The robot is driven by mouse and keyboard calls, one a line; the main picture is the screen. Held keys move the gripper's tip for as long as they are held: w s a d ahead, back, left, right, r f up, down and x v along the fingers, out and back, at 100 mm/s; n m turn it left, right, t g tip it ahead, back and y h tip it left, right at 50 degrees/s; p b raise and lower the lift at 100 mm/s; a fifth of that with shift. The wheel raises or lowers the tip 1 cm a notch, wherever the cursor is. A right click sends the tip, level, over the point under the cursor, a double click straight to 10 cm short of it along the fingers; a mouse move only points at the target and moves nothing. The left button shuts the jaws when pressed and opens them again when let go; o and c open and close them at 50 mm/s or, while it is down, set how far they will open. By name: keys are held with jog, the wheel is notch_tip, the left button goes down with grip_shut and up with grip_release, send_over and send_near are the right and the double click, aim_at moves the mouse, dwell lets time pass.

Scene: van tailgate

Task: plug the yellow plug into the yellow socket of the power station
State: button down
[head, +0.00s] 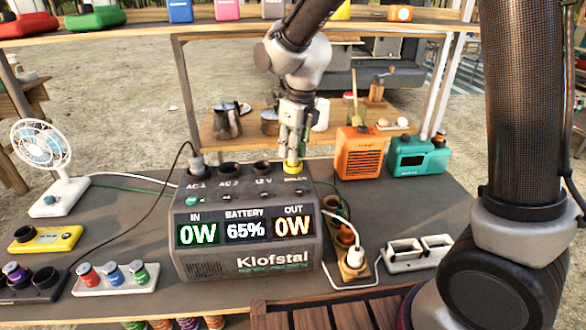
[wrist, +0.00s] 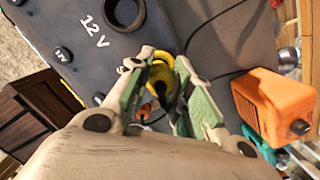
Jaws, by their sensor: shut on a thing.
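The dark grey power station (head: 247,245) stands on the table, its display reading battery 65%, in 0W and out 0W. Its top has sockets labelled AC 1, AC 2, 12 V and Solar. My gripper (head: 292,152) points down at the Solar position, at the right end of the row. A yellow ring, the yellow socket (head: 293,167), shows right under the fingertips. In the wrist view the green-padded fingers are shut on the yellow plug (wrist: 159,76). The fingers hide much of it, and I cannot tell how deep it sits in the socket.
A dark plug (head: 197,162) with a cable stands in AC 1. A power strip (head: 352,268) with a white plug lies close to the station's right side. An orange heater (head: 359,155) and a teal radio (head: 417,156) stand behind right. A white fan (head: 45,160) stands at left.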

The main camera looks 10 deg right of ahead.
jog(key=shift+f, duration=0.35)
jog(key=c, duration=1.2)
grip_release()
jog(key=shift+r, duration=0.1)
notch_tip(320, 180, up, 12)
jog(key=s+d, duration=0.1)
jog(key=shift+d, duration=0.15)
jog(key=shift+s, duration=0.1)
